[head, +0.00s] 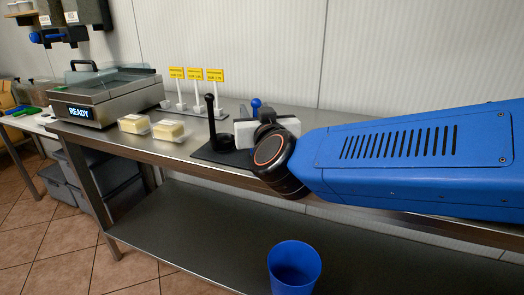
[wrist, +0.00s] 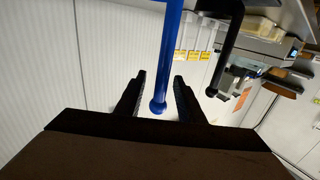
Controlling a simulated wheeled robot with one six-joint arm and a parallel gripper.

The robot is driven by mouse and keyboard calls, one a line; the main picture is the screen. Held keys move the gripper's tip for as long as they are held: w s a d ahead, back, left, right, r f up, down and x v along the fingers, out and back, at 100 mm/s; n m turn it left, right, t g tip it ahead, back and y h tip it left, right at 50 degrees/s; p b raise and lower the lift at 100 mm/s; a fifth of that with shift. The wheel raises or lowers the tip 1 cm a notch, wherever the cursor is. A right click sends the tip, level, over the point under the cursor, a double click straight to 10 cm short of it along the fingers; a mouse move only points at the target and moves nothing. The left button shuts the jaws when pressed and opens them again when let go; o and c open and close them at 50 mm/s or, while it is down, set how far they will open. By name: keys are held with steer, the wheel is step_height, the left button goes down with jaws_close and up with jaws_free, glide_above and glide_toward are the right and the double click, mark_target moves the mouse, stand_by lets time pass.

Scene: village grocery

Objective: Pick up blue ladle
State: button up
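The blue ladle shows in the wrist view as a blue handle (wrist: 170,50) with a rounded knob at its end. In the head view only its blue knob (head: 256,103) shows clearly, behind my wrist; its bowl is hidden. My gripper (wrist: 159,78) is open, with one dark finger on each side of the blue handle. Gaps show between the handle and both fingers. A black ladle (head: 211,112) stands upright to the left of the blue one; its handle is also in the wrist view (wrist: 228,50), right of my fingers.
Two yellow-filled clear tubs (head: 168,130), yellow price signs (head: 195,73) and a scale-like machine reading READY (head: 85,113) are to the left. A blue bin (head: 295,270) is at the bottom. The lower shelf is bare.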

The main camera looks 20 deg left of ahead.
steer(key=x, duration=0.2)
steer(key=shift+w+a, duration=0.2)
steer(key=shift+w, duration=0.15)
jaws_close()
